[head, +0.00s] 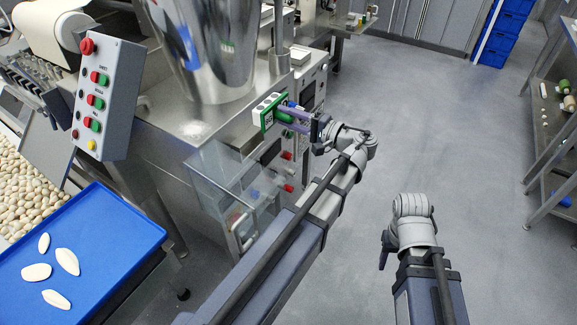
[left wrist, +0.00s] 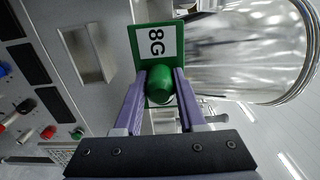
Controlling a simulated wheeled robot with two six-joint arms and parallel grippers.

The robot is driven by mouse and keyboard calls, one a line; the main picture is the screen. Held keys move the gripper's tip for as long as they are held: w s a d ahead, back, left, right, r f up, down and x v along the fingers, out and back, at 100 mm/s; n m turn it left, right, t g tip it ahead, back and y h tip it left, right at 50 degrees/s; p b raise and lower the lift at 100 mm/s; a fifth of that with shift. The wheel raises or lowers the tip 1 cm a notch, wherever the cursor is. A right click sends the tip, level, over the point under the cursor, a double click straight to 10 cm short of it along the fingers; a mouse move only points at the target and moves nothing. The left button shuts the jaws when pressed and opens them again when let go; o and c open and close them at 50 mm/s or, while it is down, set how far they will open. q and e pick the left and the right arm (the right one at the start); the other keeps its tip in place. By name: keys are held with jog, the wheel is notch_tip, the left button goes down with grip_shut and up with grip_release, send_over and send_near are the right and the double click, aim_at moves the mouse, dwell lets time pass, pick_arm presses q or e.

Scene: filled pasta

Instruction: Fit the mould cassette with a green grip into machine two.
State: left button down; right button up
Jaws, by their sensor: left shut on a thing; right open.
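The mould cassette (head: 267,107) is a pale block with holes on top and a green front plate with a white label. In the left wrist view, the plate (left wrist: 140,38) reads "8G" and its round green grip (left wrist: 160,85) sits between my left fingers. My left gripper (head: 290,115) is shut on this grip at the upper front corner of the steel machine (head: 190,110). The cassette's body is hidden behind its plate in the wrist view, and I cannot tell whether it touches the machine. My right gripper (head: 385,249) hangs low at the right, mostly hidden behind its wrist, and appears empty.
In the wrist view a rectangular recess (left wrist: 88,55) lies left of the plate. A steel hopper (head: 205,50) stands on the machine. A control box (head: 100,98) and a blue tray (head: 100,255) with pasta are at the left. Shelving (head: 555,140) is at the right. The middle floor is clear.

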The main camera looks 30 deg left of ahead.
pick_arm(q)
notch_tip(320, 180, down, 16)
jog(key=d+b, duration=0.1)
jog(key=b, duration=1.3)
jog(key=shift+d+b, duration=0.3)
jog(key=shift+b, duration=0.1)
jog(key=shift+s, duration=0.1)
jog(key=shift+s+f, duration=0.1)
jog(key=shift+s, duration=0.05)
jog(key=shift+w+a, duration=0.15)
jog(key=shift+a, duration=1.25)
jog(key=shift+w+a, duration=0.1)
jog(key=shift+a, duration=1.3)
jog(key=shift+w+a, duration=0.2)
jog(key=shift+a, duration=2.05)
jog(key=shift+c, duration=0.8)
grip_release()
